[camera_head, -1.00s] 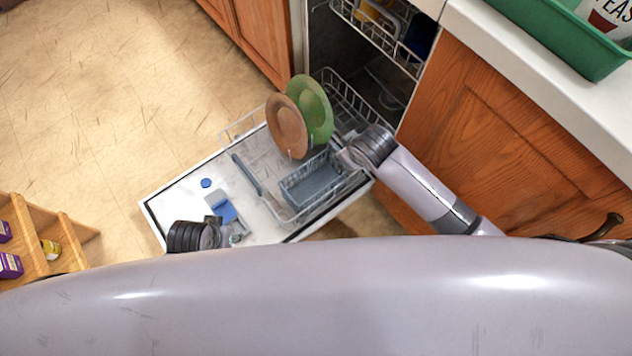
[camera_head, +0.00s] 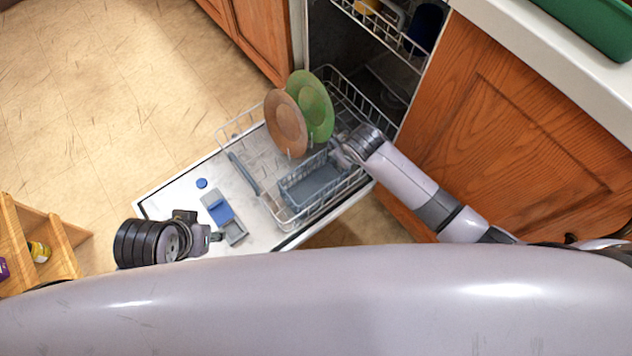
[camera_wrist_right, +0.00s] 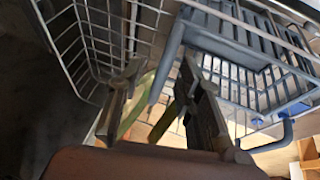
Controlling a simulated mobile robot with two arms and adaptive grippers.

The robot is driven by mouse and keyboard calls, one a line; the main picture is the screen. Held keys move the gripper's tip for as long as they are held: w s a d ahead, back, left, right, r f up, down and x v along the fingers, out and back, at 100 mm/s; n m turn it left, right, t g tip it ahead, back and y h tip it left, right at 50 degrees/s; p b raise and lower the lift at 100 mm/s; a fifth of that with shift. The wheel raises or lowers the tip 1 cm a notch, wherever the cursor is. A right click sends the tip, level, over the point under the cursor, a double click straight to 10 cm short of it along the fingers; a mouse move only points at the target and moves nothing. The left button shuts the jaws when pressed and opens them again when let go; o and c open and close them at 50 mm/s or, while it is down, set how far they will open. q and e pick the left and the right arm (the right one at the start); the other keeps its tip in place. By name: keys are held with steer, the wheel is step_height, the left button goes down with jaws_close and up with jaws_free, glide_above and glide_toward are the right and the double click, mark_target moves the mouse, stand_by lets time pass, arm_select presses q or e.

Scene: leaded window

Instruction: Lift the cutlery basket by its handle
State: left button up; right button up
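The grey cutlery basket (camera_head: 312,186) sits in the pulled-out lower dishwasher rack (camera_head: 270,200), on its near right side. My right gripper (camera_head: 340,150) is at the basket's far right edge, beside the plates. In the right wrist view the basket's slatted side (camera_wrist_right: 250,65) fills the upper right. There a grey-blue bar (camera_wrist_right: 168,58), apparently the handle, runs down between the two spread fingers of my right gripper (camera_wrist_right: 160,80). I cannot tell whether either finger touches it. My left gripper (camera_head: 213,238) is over the door's near left part, away from the basket; its fingers are too small to judge.
A brown plate (camera_head: 285,124) and a green plate (camera_head: 312,105) stand in the rack close to my right gripper. The open door (camera_head: 180,205) lies below. The upper rack (camera_head: 385,30) and wooden cabinet (camera_head: 510,130) bound the right side.

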steer(key=shift+w+f, duration=0.15)
steer(key=shift+f, duration=0.15)
steer(key=shift+c, duration=0.2)
jaws_close()
stand_by(0.6)
